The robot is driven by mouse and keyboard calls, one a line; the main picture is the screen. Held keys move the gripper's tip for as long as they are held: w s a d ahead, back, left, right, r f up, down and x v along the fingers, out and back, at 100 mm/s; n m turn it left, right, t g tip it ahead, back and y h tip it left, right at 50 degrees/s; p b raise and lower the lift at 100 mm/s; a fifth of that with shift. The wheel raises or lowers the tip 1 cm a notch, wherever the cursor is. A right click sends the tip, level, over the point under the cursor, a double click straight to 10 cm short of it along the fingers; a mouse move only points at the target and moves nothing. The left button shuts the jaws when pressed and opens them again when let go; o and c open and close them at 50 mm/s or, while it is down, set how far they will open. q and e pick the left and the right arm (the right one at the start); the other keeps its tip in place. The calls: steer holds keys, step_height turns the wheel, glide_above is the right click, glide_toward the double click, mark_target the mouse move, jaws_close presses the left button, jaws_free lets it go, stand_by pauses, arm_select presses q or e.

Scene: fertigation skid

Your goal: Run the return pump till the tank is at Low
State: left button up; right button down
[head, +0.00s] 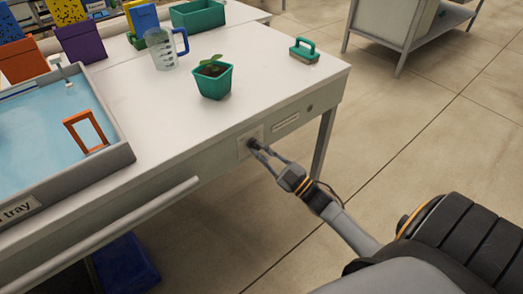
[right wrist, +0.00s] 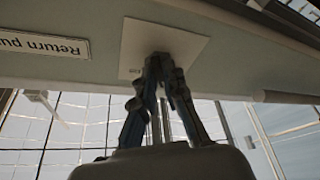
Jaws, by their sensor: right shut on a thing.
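The bench's front apron carries a pale square plate (head: 249,141) with a small dark knob (head: 253,143). My right gripper (head: 257,148) is shut on this knob. In the right wrist view, the fingertips (right wrist: 158,62) close together at the plate (right wrist: 185,46) and mostly hide the knob. A label reading "Return pu…" (right wrist: 43,43) shows upside down beside the plate; it is also on the apron in the head view (head: 286,123). A grey-rimmed tray (head: 118,157) with blue water and an orange frame (head: 86,132) is at left. Its level marks cannot be read. My left gripper is out of view.
A rail (head: 130,222) runs along the front.

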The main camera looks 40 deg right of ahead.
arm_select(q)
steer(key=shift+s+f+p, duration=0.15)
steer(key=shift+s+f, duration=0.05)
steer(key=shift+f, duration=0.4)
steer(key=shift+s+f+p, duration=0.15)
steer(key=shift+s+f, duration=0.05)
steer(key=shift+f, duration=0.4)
arm_select(e)
steer(key=shift+d+r+n+g+y, duration=0.15)
steer(key=shift+n+g+y, duration=0.1)
steer(key=shift+n, duration=0.5)
steer(key=shift+a+r+n+g+y, duration=0.15)
steer(key=shift+n+y, duration=0.1)
steer(key=shift+n, duration=0.5)
steer(key=shift+d, duration=0.1)
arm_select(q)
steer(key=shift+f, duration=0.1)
arm_select(e)
steer(key=c, duration=1.4)
jaws_free()
steer(key=shift+f, duration=0.1)
steer(key=shift+s+f, duration=0.2)
steer(key=v, duration=1.1)
steer(key=shift+s+d, duration=0.15)
steer(key=shift+s, duration=0.05)
